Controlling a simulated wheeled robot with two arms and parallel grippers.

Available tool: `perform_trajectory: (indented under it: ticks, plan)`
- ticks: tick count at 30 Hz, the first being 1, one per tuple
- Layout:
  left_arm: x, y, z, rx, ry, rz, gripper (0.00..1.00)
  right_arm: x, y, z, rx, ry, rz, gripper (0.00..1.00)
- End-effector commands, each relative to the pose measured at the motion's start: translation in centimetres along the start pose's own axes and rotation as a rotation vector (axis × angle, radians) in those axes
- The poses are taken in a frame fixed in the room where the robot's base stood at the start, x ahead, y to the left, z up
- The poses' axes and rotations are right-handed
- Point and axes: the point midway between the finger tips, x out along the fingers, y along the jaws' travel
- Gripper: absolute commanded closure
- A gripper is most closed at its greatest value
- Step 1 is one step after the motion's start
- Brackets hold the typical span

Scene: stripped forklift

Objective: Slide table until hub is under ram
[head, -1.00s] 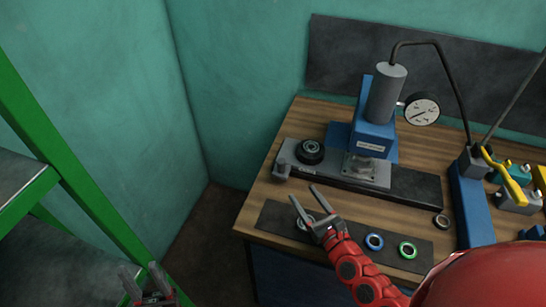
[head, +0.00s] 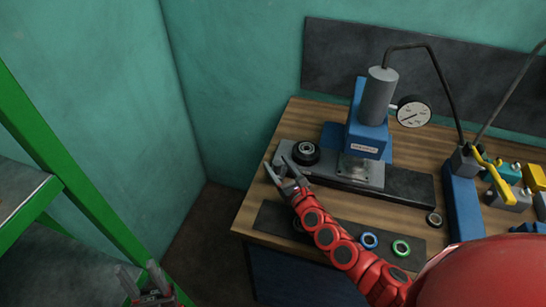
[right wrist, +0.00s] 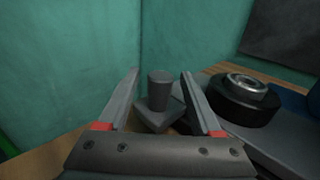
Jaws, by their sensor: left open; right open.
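The grey sliding table (head: 335,172) lies along a dark rail, with the black hub (head: 305,152) on its left part. The hub is left of the blue press (head: 367,135), whose grey ram cylinder (head: 379,95) stands on top. In the right wrist view the hub (right wrist: 240,97) is right of the fingers, and a grey upright knob (right wrist: 160,90) on a block shows between them. My right gripper (head: 277,166) is open at the table's left end; contact with the knob cannot be told. My left gripper (head: 140,272) is open and empty at the lower left, away from the bench.
A gauge (head: 413,111) and hose adjoin the press. A green rack (head: 90,200) stands at left.

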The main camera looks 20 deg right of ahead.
Motion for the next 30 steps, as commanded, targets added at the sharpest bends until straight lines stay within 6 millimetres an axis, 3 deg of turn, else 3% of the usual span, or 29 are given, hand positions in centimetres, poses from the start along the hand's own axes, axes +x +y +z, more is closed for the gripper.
perform_trajectory:
  ticks: [7, 19, 30]
  plan:
    - [-0.4, 0.0, 0.1, 0.000, 0.000, 0.000, 0.50, 2.9, 0.0, -0.1, 0.000, 0.000, -0.001, 0.34]
    - [-0.4, 0.0, 0.1, 0.000, 0.000, 0.000, 0.50, 3.5, 0.0, -0.1, -0.001, 0.001, 0.000, 0.34]
    - [-0.4, 0.0, 0.1, 0.000, 0.000, 0.000, 0.50, 3.5, 0.0, -0.1, 0.000, 0.001, -0.001, 0.99]
